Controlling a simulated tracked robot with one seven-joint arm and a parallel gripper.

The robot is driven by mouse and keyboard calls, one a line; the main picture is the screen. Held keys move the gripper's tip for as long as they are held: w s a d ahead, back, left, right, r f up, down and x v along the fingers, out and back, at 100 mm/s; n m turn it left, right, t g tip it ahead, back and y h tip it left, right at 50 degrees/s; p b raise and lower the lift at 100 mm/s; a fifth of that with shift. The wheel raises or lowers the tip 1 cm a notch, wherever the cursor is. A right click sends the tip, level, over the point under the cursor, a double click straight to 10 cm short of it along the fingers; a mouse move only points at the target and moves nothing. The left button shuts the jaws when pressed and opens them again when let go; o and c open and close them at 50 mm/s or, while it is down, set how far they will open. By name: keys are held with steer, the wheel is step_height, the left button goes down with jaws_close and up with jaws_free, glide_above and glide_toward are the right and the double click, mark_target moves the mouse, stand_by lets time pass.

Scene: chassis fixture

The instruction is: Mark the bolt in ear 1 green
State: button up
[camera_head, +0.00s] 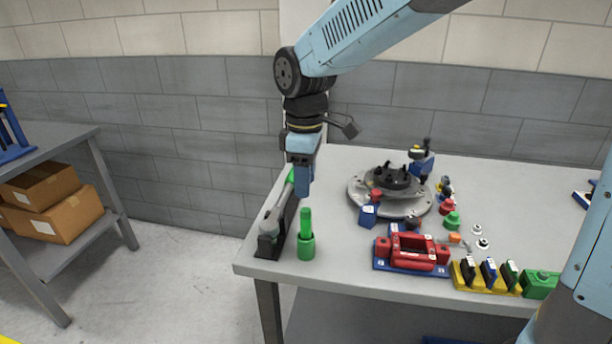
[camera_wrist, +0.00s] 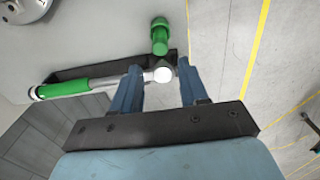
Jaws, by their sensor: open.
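My gripper (camera_head: 302,192) is open and empty above the table's front left corner, pointing down. In the wrist view its two blue fingers (camera_wrist: 160,68) appear either side of the round silver head of a green-handled tool (camera_wrist: 100,86), which lies in a long black holder. A green marker-like cylinder (camera_head: 306,238) stands upright beside that holder; it also shows beyond the fingertips in the wrist view (camera_wrist: 160,38). A red chassis-like block (camera_head: 412,252) sits on a blue base at the table's front. I cannot tell which ear is ear 1, or make out its bolt.
A round grey fixture (camera_head: 358,190) with black parts stands at the table's middle. A blue block (camera_head: 369,215) is at its front. Yellow holders (camera_head: 462,280) with cards and a green box (camera_head: 541,285) line the front right. Small colored parts lie behind them.

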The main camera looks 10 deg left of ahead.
mark_target(306, 210)
steer(key=shift+f, duration=4.85)
jaws_close()
steer(key=shift+r, duration=3.75)
steer(key=shift+s, duration=0.1)
